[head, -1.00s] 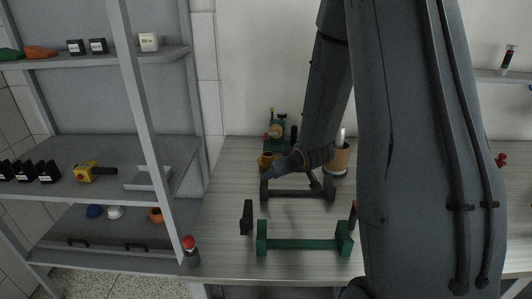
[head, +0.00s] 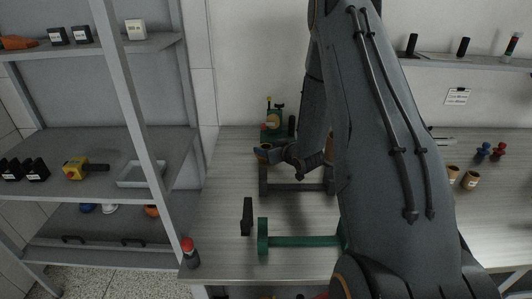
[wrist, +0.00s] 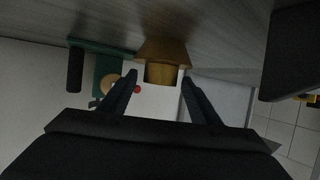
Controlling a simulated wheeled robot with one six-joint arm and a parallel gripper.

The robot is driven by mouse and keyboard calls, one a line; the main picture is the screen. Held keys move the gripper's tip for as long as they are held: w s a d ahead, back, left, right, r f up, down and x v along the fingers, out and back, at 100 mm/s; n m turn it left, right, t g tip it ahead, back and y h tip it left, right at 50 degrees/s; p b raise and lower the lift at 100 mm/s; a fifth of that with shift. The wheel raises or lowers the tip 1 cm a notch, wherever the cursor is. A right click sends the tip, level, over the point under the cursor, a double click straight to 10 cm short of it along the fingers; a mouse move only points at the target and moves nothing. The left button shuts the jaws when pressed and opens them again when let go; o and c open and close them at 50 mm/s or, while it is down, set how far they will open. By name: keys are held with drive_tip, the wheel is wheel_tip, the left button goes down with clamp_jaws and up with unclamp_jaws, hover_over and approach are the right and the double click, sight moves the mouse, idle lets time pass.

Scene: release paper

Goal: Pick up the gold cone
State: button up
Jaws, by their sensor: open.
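The gold cone (wrist: 162,62) shows in the wrist view beyond my fingertips, in line with the gap between them. In the head view the cone (head: 264,148) is at the back left of the table, partly hidden by my gripper. My gripper (wrist: 160,78) is open, with one finger on each side of the gap and nothing held. In the head view my gripper (head: 268,154) reaches left at the cone. I cannot tell whether the fingertips touch it.
A green device (head: 275,122) stands just behind the cone. A dark bar stand (head: 295,187), a green bar stand (head: 300,241) and a black block (head: 247,216) are in front. Shelves (head: 120,190) stand left. Cups (head: 469,180) and small figures (head: 498,152) sit at right.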

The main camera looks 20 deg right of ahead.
drive_tip(key=shift+x, duration=0.95)
drive_tip(key=c, duration=1.2)
